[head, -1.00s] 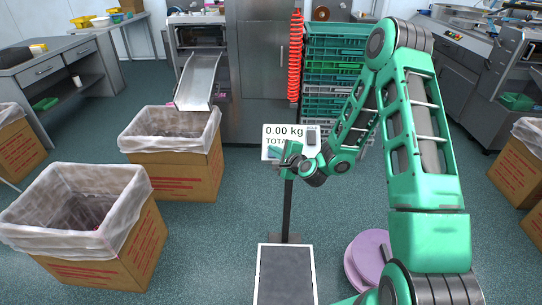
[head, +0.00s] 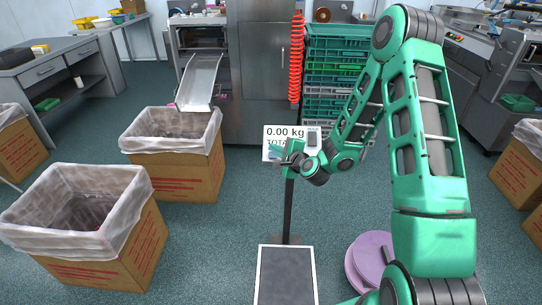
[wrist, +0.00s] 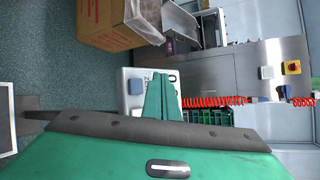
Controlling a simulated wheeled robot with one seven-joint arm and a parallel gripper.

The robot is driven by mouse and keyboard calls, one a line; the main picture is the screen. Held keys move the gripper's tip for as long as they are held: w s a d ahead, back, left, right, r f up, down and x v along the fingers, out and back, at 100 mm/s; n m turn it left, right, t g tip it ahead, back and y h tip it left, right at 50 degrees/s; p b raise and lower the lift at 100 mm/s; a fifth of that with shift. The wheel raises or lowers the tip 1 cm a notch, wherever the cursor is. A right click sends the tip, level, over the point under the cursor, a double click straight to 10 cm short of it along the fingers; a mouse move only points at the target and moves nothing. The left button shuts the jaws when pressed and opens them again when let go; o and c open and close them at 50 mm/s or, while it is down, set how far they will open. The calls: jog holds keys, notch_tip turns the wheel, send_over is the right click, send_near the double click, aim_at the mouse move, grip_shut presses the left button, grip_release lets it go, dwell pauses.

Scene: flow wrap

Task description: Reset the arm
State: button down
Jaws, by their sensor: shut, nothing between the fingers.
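My gripper (head: 279,154) is at the end of my green arm, in front of the scale's display panel (head: 272,131) in the head view. The panel reads 0.00 kg and is partly covered by the gripper. In the wrist view my gripper (wrist: 161,80) points forward with its green fingers together and nothing between them. The white panel (wrist: 132,84) shows behind the fingers there. My arm is bent, with its elbow raised high at the right of the head view.
The scale's platform (head: 285,275) lies low in front. Lined cardboard boxes (head: 174,178) stand to the left, below a metal chute (head: 199,82). Stacked green crates (head: 335,45) stand behind the arm. A purple round object (head: 367,262) is on the floor by my arm.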

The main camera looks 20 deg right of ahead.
jog(key=shift+r, duration=0.1)
jog(key=s+d+r+n+g+h, duration=0.1)
jog(key=s+d+r+n+g, duration=0.3)
jog(key=s, duration=0.3)
jog(key=s+d+r+n+g+h, duration=0.1)
jog(key=s+d+r+n+g, duration=0.1)
jog(key=s+d+n, duration=0.4)
jog(key=s+d+r+n+g+h, duration=0.1)
jog(key=s+d+r+n+g, duration=0.2)
jog(key=s, duration=0.5)
jog(key=s+d+r+g, duration=0.1)
jog(key=s+r, duration=0.1)
jog(key=s, duration=0.7)
jog(key=s+d+r+g, duration=0.1)
jog(key=s+r+g, duration=0.1)
jog(key=s, duration=0.7)
jog(key=s+d+r+g, duration=0.2)
jog(key=s+r, duration=0.1)
jog(key=s, duration=0.6)
jog(key=shift+n, duration=0.4)
jog(key=shift+w+f, duration=0.25)
jog(key=shift+w, duration=0.4)
